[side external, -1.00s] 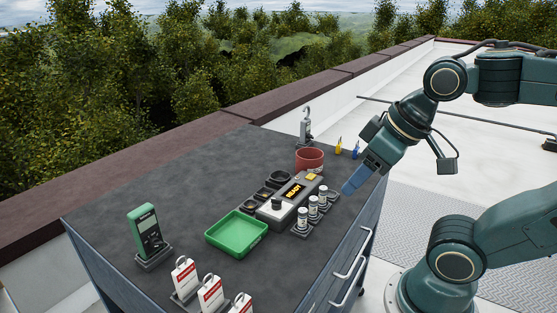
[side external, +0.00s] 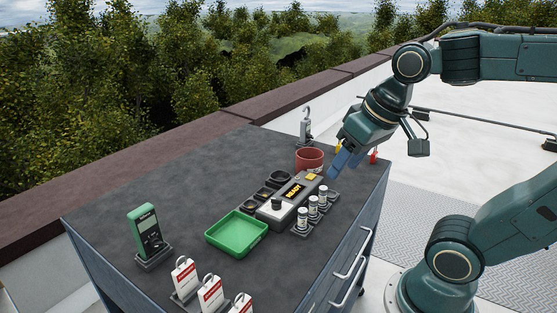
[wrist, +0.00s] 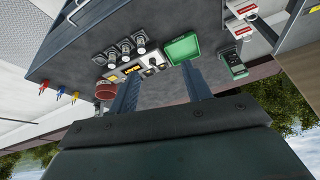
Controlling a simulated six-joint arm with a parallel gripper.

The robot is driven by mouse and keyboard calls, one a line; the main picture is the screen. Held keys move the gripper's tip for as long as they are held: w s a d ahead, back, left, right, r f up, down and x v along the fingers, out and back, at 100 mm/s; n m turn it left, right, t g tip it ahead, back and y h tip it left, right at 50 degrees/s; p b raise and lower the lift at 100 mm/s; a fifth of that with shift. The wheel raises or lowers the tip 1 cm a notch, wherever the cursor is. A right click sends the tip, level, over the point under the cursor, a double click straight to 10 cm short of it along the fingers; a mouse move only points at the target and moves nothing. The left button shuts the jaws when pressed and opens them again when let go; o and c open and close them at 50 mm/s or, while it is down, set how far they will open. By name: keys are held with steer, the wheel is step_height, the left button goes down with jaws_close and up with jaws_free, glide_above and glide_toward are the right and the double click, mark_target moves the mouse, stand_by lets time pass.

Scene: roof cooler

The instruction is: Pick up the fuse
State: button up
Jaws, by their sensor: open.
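Several small fuses, white cylinders with dark ends, stand upright in a grey rack (side external: 300,229) beside the tester; the middle fuse (side external: 313,203) is clear in the side view. In the wrist view the fuses (wrist: 126,47) show above the tester. My gripper (side external: 334,174) has blue fingers and is above the bench's right part, close to the red cup and the far end of the rack. In the wrist view my gripper (wrist: 160,78) is open, with nothing between its fingers. I cannot tell its exact height above the bench.
The grey tester (side external: 276,211) with a lit READY display sits beside the rack. A green tray (side external: 236,236), a red cup (side external: 309,157), dark round cups (side external: 265,194), a green meter (side external: 147,232) and red-and-white tags (side external: 185,276) share the bench.

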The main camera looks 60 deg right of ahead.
steer(key=w+d+f+m+g, duration=0.2)
steer(key=w+d+m+g, duration=0.1)
steer(key=w+d+m, duration=0.55)
steer(key=m+g, duration=0.2)
steer(key=m, duration=0.5)
glide_above(324, 188)
step_height(324, 188, down, 8)
steer(key=shift+w+d+r, duration=0.1)
steer(key=shift+w+d, duration=0.05)
steer(key=shift+d, duration=0.15)
steer(key=shift+f, duration=4.3)
steer(key=shift+a+f, duration=0.1)
steer(key=shift+f, duration=0.05)
steer(key=shift+a+f, duration=0.15)
steer(key=shift+f, duration=2.3)
jaws_close()
